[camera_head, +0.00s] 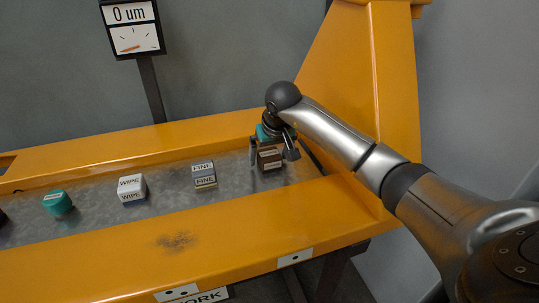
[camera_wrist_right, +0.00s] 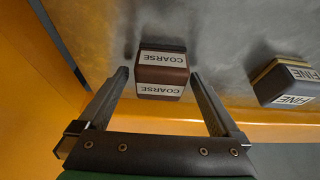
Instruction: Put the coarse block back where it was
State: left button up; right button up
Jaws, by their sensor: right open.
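The coarse block (camera_head: 270,158) is brown with white labels and stands on the grey metal strip at the right end of the row. In the right wrist view the coarse block (camera_wrist_right: 162,72) shows its COARSE labels and lies ahead of and between the open finger tips. My right gripper (camera_head: 274,150) is open, with its fingers on either side of the block. In the wrist view the right gripper (camera_wrist_right: 160,82) has clear gaps between its fingers and the block. My left gripper is not in view.
The fine block (camera_head: 204,175), the white wipe block (camera_head: 132,189) and a teal-topped item (camera_head: 58,203) stand in a row to the left. Orange beams (camera_head: 120,250) border the grey strip (camera_head: 95,212). A gauge sign (camera_head: 133,28) reads 0 um. An orange upright (camera_head: 350,70) rises at the right.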

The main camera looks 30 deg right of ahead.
jog(key=shift+r, duration=0.1)
jog(key=shift+r, duration=0.3)
pick_arm(q)
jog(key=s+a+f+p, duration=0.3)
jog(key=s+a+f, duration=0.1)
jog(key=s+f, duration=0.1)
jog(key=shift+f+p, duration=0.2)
jog(key=shift+p, duration=0.2)
pick_arm(e)
jog(key=v, duration=1.1)
jog(key=shift+s+r, duration=0.2)
